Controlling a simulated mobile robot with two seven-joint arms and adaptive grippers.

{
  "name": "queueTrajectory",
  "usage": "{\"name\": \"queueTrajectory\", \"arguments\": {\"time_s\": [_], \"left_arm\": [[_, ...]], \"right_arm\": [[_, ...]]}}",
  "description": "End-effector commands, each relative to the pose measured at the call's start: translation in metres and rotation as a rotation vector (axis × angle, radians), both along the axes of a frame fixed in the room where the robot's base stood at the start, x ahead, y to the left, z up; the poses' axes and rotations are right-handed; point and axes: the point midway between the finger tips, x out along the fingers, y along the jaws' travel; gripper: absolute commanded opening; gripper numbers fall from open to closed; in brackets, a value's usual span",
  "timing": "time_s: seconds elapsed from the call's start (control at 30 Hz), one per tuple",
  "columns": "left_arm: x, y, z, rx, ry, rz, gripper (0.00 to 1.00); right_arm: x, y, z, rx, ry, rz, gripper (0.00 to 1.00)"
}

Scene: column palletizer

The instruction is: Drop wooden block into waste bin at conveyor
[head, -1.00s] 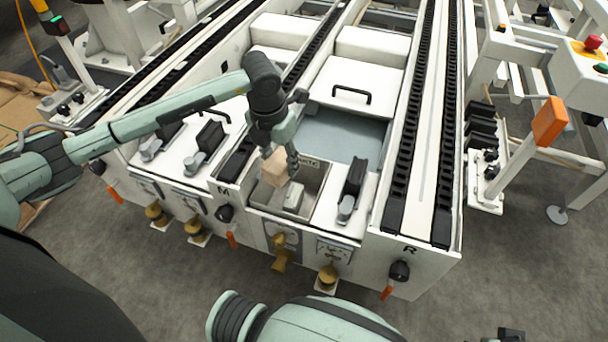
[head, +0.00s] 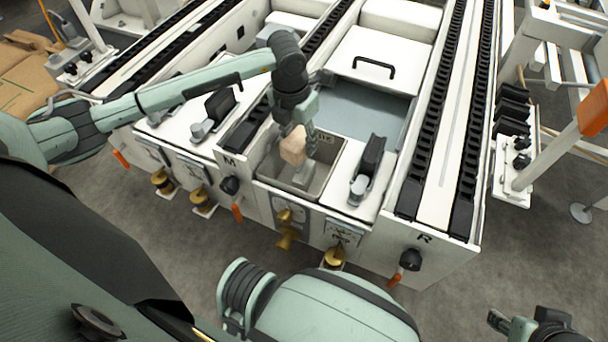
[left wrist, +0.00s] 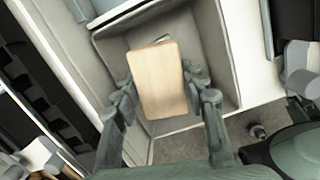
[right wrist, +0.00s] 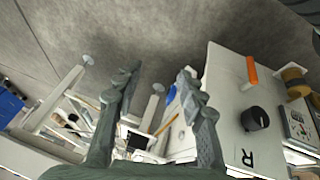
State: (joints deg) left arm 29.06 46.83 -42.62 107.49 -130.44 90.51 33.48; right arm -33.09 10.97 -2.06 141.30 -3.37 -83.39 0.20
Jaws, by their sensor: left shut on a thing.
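A light wooden block (head: 293,146) is held in my left gripper (head: 303,140), above the open waste bin (head: 334,160) set into the front of the conveyor. In the left wrist view the block (left wrist: 158,80) sits between the two fingers, with the bin's grey inner walls (left wrist: 208,58) around and behind it. A grey item (head: 304,177) lies in the bin; the block hides most of it in the left wrist view. My right gripper (right wrist: 158,78) is open and empty, away from the bin; part of it shows at the lower right of the head view.
Black-handled fixtures (head: 368,168) stand to the right of the bin and to its left (head: 212,112). A white lid with a black handle (head: 375,66) lies behind. Black conveyor tracks (head: 425,150) run along the right side.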

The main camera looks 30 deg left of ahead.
Motion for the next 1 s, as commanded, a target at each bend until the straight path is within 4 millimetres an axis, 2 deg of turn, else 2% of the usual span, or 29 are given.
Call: {"name": "queueTrajectory", "arguments": {"time_s": [0.2,0.53,0.57,0.7,0.73,1.0], "left_arm": [[0.0002,0.0,-0.006,0.0,-0.001,0.0,0.11],[0.0003,0.0,-0.0063,0.0,-0.001,0.0,0.11],[0.0003,0.0,-0.0063,0.0,-0.001,0.0,0.46],[0.0001,0.0,-0.0062,0.0,-0.001,0.0,0.63],[0.0001,0.0,-0.0062,0.0,-0.001,0.0,0.66],[0.0,0.0,-0.0061,0.0,0.0,0.0,0.66]], "right_arm": [[0.0098,0.0086,0.0059,0.016,-0.054,0.02,0.4],[0.0116,0.0098,0.0075,0.018,-0.063,0.022,0.4],[0.0116,0.0098,0.0075,0.018,-0.063,0.022,0.4],[0.0115,0.0098,0.0074,0.017,-0.062,0.022,0.4],[0.0115,0.0098,0.0074,0.017,-0.062,0.022,0.4],[0.0115,0.0097,0.0073,0.017,-0.062,0.022,0.4]]}}
